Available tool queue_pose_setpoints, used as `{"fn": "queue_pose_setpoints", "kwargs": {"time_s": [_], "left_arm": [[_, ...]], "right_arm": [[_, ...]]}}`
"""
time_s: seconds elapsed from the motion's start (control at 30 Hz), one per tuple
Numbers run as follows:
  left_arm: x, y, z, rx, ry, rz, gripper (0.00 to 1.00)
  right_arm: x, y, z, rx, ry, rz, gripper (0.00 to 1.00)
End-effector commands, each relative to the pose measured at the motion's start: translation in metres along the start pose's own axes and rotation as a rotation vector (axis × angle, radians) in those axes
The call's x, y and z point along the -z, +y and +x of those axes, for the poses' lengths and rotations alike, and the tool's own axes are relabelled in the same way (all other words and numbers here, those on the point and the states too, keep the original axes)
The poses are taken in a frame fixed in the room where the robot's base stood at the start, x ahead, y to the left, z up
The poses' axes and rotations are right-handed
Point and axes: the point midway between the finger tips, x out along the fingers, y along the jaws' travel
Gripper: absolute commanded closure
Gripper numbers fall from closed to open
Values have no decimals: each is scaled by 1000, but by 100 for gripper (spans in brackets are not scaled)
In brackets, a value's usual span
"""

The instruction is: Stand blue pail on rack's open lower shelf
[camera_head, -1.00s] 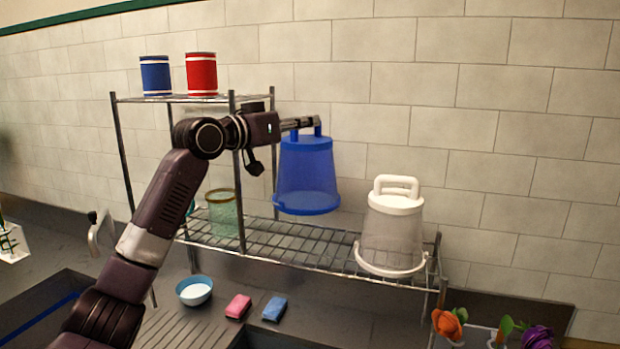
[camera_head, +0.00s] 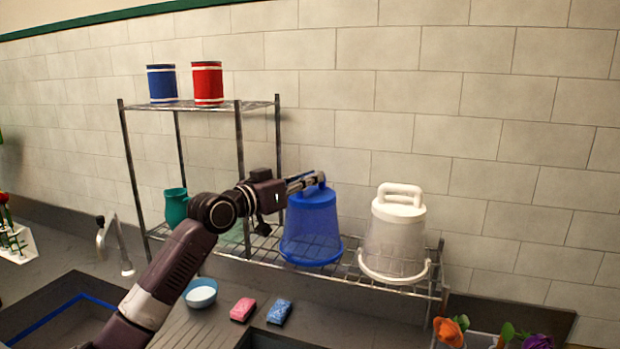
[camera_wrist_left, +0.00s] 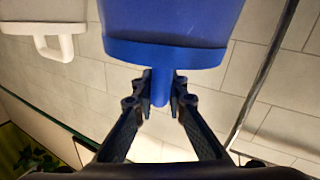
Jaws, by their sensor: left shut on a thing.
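The blue pail (camera_head: 311,226) is upside down, its wide rim low and its handle on top. It is at the open lower shelf (camera_head: 385,283) of the rack, left of a white pail (camera_head: 394,236). My left gripper (camera_head: 318,180) is shut on the blue pail's handle. In the left wrist view my left gripper (camera_wrist_left: 160,88) has its fingers on both sides of the handle of the blue pail (camera_wrist_left: 170,22). The pail's rim looks level with the shelf wires; I cannot tell whether it touches them. My right gripper is not in view.
Blue and red cans (camera_head: 207,83) stand on the rack's upper shelf. A teal pitcher (camera_head: 176,207) stands at the lower left. A bowl (camera_head: 201,292), pink sponge (camera_head: 243,309) and blue sponge (camera_head: 279,311) lie in front. Flowers (camera_head: 452,331) are at the lower right.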

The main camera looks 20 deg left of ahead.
Motion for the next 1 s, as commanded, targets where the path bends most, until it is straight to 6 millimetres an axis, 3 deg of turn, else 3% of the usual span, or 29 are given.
{"fn": "queue_pose_setpoints", "kwargs": {"time_s": [0.1,0.13,0.3,0.63,0.77,1.0], "left_arm": [[-2,0,0,0,2,0,100],[-4,0,0,0,0,0,87],[-3,0,0,0,-1,0,70],[2,0,0,0,0,0,70],[-2,-1,-16,1,1,3,70],[-5,-1,-66,2,-1,7,70]], "right_arm": [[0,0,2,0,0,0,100],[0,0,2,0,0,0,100],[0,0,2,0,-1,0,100],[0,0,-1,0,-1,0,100],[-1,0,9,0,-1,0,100],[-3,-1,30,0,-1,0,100]]}}
